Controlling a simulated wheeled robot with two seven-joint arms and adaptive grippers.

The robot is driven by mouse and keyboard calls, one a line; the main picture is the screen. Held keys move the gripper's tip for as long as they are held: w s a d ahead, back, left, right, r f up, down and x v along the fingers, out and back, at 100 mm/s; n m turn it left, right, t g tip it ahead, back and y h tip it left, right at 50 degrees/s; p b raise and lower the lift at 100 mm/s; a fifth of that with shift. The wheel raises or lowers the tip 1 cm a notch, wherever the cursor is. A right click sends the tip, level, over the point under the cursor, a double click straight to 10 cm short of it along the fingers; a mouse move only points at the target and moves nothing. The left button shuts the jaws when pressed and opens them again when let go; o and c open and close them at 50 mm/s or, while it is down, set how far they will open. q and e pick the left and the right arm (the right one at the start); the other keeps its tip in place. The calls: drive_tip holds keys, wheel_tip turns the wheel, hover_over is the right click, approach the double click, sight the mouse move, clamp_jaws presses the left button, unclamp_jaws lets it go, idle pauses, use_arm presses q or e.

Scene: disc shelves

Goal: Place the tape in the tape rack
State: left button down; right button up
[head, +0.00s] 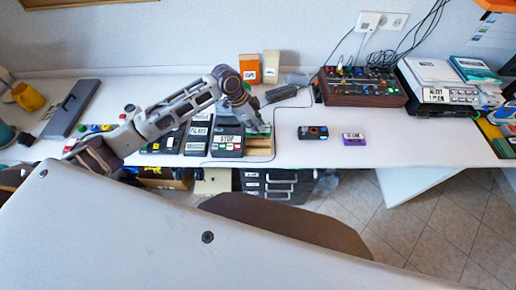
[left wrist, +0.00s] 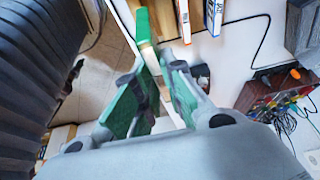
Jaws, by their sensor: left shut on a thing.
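My left gripper (head: 262,128) reaches in from the left and hangs over a small wooden and green rack (head: 260,146) near the table's front edge. In the left wrist view the gripper (left wrist: 162,62) has its green-padded fingers drawn together at the tips. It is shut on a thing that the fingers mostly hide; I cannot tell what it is. A purple cassette-like tape (head: 353,139) with a pale label lies flat on the white table, right of the gripper and apart from it. My right gripper is not in view.
A dark recorder (head: 228,142) stands just left of the rack. A small black device (head: 313,133) lies between rack and purple tape. A mixer with cables (head: 360,88) stands behind. Orange (head: 249,67) and cream (head: 271,66) boxes stand at the back. The front right tabletop is clear.

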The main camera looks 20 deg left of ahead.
sight(257, 136)
use_arm(q)
drive_tip(key=shift+f, duration=3.15)
drive_tip(key=shift+f, duration=0.1)
drive_tip(key=shift+f, duration=1.75)
drive_tip(key=shift+f, duration=0.1)
drive_tip(key=c, duration=1.5)
unclamp_jaws()
drive_tip(key=shift+v, duration=6.1)
